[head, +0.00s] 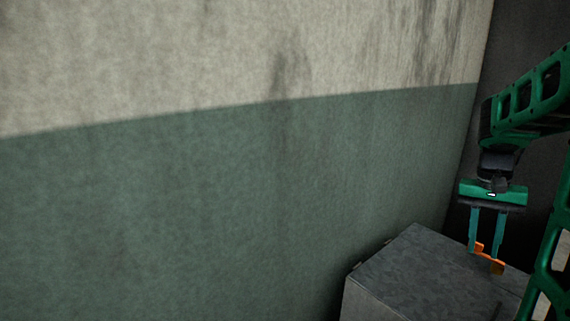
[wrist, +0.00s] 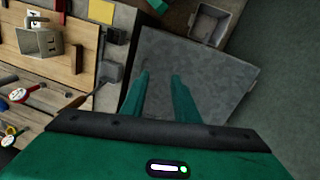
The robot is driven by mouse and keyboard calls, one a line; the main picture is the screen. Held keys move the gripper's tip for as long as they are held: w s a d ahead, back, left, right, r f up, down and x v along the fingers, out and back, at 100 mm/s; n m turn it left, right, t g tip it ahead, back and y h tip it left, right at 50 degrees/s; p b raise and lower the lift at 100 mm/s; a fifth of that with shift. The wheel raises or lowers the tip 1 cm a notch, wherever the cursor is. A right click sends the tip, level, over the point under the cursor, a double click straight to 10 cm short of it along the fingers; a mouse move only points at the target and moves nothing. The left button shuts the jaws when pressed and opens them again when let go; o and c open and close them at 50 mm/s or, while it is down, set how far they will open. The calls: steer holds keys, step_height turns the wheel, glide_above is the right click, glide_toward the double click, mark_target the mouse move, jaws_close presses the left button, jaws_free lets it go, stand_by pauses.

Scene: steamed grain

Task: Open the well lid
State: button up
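A grey box with a flat top (head: 415,262) stands against the wall at the lower right of the head view. A flat grey surface, apparently this top, fills the middle of the wrist view (wrist: 215,72). I cannot tell for sure which part is the well lid. My gripper (head: 484,252) points down over the top's far right part. Its two fingers stand apart, and the wrist view shows only the grey surface between them (wrist: 160,76). Orange pieces (head: 488,257) show at the fingertips in the head view; I cannot tell whether they belong to the fingers or the box.
A green and cream wall (head: 220,200) fills most of the head view. The wrist view shows a wooden board with several hand tools (wrist: 60,60) at left and an open square grey container (wrist: 208,24) at the top. Bare dark floor (wrist: 285,70) lies at right.

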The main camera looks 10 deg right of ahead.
steer(key=s+a+f+n+t+y, duration=0.1)
steer(key=s+a+f+n, duration=0.2)
steer(key=s+a, duration=1.1)
steer(key=shift+s+a+n, duration=0.25)
steer(key=shift+s+n, duration=0.15)
steer(key=shift+n, duration=0.1)
steer(key=shift+s+a+f, duration=0.2)
steer(key=shift+s+a, duration=0.05)
steer(key=c, duration=0.4)
jaws_close()
steer(key=shift+f, duration=0.1)
